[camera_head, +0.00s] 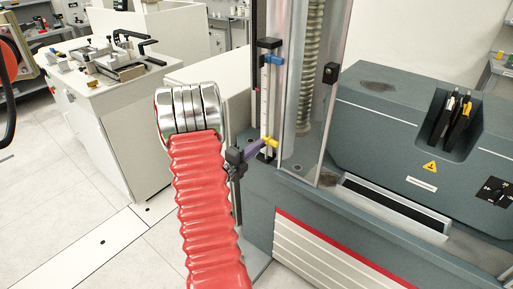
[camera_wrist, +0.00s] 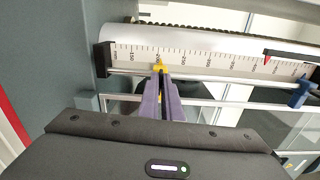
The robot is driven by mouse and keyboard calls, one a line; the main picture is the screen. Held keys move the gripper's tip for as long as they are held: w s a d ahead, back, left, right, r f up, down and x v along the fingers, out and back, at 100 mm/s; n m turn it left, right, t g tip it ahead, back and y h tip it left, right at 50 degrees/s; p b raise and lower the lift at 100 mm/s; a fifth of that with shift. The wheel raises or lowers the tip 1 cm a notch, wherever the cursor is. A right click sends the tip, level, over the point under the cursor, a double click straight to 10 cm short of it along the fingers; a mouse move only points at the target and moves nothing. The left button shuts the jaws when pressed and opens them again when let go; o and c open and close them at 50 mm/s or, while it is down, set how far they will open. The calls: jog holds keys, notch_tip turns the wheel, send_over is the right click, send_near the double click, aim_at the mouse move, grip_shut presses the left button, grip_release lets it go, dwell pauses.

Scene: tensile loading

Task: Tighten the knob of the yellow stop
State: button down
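The yellow stop (camera_wrist: 160,65) sits on the rail along the white graduated scale (camera_wrist: 210,60), near the scale's lower end, which is at the left in the wrist view. It also shows in the head view (camera_head: 271,142) beside the machine's column. My gripper (camera_wrist: 162,76) has two purple fingers meeting closely at the yellow stop, with only a thin dark gap between them. The fingertips look shut on its knob, which is mostly hidden by them.
A blue stop (camera_wrist: 300,93) and a red pointer (camera_wrist: 290,56) are farther along the scale. A clear guard (camera_head: 325,100) stands just right of the rail. The grey machine body (camera_head: 385,125) fills the right. A white workbench (camera_head: 110,105) stands at left.

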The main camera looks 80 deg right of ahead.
jog(key=shift+w+r+n, duration=0.1)
jog(key=shift+w+n, duration=0.15)
jog(key=shift+n, duration=0.25)
jog(key=c, duration=2)
grip_release()
jog(key=shift+s, duration=0.15)
jog(key=shift+a, duration=0.1)
jog(key=v, duration=1.3)
jog(key=shift+w+a, duration=0.2)
jog(key=shift+a, duration=0.05)
